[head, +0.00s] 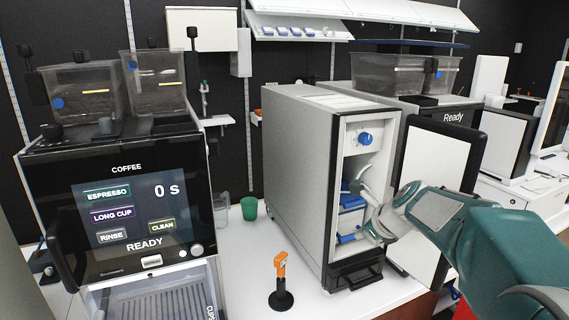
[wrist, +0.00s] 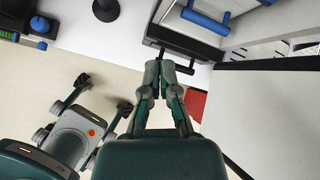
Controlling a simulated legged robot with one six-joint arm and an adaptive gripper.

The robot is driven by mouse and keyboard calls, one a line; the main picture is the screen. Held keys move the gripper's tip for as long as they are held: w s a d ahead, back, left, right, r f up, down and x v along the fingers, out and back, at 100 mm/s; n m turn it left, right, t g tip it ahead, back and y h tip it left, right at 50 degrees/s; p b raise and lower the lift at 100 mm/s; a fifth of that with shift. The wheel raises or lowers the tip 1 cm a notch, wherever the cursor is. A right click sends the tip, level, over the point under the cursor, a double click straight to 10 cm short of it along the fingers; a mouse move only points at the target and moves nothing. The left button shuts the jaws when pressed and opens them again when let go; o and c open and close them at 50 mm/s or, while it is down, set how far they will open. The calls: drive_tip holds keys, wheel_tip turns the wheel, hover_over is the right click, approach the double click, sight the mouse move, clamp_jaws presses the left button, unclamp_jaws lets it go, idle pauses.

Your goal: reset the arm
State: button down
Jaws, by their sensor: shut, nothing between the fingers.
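My arm reaches in from the lower right of the head view, and its pale wrist part (head: 408,197) is in front of the open grey machine (head: 310,170). My gripper (wrist: 160,72) shows in the wrist view with its two fingers together and nothing between them. The fingertips are near the machine's black front tray (wrist: 178,44) in that picture; I cannot tell the gap.
The machine's open door (head: 437,185) stands close by my arm. A blue-and-white container (head: 348,220) sits inside the machine. An orange-topped tool (head: 281,275) stands on the counter. A green cup (head: 249,208) is behind it. A coffee machine (head: 130,190) is at left.

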drive_tip(key=s+a+f+n+g+h, duration=0.1)
drive_tip(key=s+a+n, duration=0.1)
drive_tip(key=s+n, duration=1.1)
drive_tip(key=s+a+f+n+g+h, duration=0.1)
drive_tip(key=s+a+n+h, duration=0.1)
drive_tip(key=s+n, duration=1.2)
drive_tip(key=s+a, duration=0.1)
drive_tip(key=s, duration=0.1)
drive_tip(key=shift+s+a+f, duration=0.2)
drive_tip(key=shift+s, duration=0.15)
